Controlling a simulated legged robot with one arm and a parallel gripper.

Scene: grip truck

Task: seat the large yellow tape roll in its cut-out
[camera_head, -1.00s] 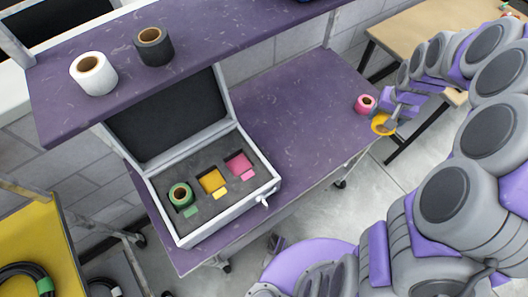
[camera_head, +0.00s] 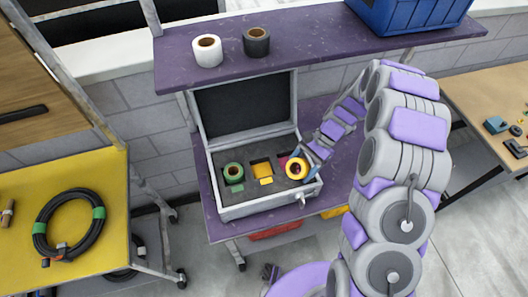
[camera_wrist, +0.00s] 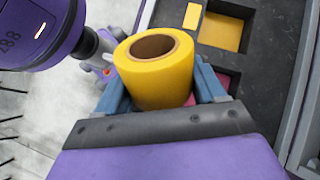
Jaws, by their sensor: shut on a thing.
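The large yellow tape roll (camera_head: 296,169) is held in my gripper (camera_head: 307,160), above the right part of the open grey case (camera_head: 262,206). In the wrist view the yellow roll (camera_wrist: 157,68) is upright between the two blue fingers of my gripper (camera_wrist: 162,88), its brown core facing the camera. The yellow square cut-out (camera_head: 261,168) is empty, left of the roll; it also shows in the wrist view (camera_wrist: 221,32). The pink cut-out (camera_wrist: 216,82) is partly hidden behind the roll and a finger.
The case's raised lid (camera_head: 246,109) stands behind the foam. A purple shelf (camera_head: 320,45) above carries a white roll (camera_head: 207,50), a black roll (camera_head: 256,42) and a blue crate (camera_head: 408,12). The yellow cart (camera_head: 100,175) stands left.

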